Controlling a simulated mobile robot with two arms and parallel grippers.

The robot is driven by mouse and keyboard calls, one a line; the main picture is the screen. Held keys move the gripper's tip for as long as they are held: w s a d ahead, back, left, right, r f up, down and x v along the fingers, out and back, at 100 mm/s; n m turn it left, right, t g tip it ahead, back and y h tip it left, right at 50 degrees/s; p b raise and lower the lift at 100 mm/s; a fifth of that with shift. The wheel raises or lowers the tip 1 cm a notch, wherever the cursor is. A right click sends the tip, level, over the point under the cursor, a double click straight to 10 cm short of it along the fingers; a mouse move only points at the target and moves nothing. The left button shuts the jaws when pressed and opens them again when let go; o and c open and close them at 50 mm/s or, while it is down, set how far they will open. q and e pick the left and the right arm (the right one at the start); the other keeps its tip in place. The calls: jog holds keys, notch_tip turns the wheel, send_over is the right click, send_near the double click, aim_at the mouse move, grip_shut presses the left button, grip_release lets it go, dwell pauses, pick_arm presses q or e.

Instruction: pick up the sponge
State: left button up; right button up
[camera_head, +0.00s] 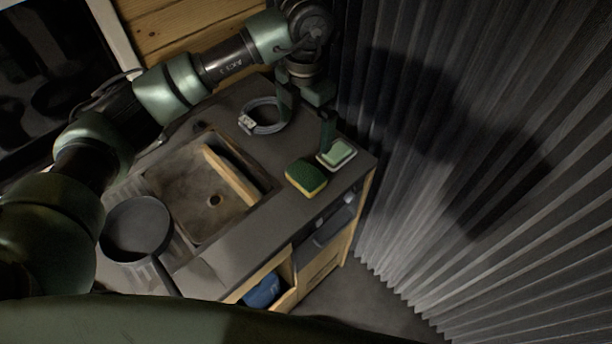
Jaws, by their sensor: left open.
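The sponge (306,178), green on top with a yellow lower layer, lies on the dark countertop to the right of the sink, near the front edge. My left gripper (306,128) is above the back right of the counter, pointing down, with its fingers spread apart and nothing between them. It is behind the sponge and apart from it. One finger partly overlaps the view of a small white dish with a pale green bar (337,153), just right of the sponge. My right gripper does not show.
A sink (187,200) with a wooden board (232,175) in it is left of the sponge. A black pan (137,228) stands at the left. A coiled grey cable-like item (262,116) lies behind. A pleated curtain (440,130) borders the right.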

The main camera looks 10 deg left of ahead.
aim_at(306, 174)
pick_arm(q)
notch_tip(306, 174, down, 8)
jog(key=b, duration=0.7)
jog(key=shift+r, duration=0.1)
jog(key=f+p, duration=0.1)
jog(key=f, duration=0.2)
jog(key=f+p, duration=0.2)
jog(key=f, duration=0.1)
jog(key=shift+s+d+f+p, duration=0.1)
jog(key=shift+s+f+p, duration=0.1)
jog(key=shift+f+p, duration=0.15)
jog(key=shift+f, duration=0.5)
jog(key=c, duration=1.1)
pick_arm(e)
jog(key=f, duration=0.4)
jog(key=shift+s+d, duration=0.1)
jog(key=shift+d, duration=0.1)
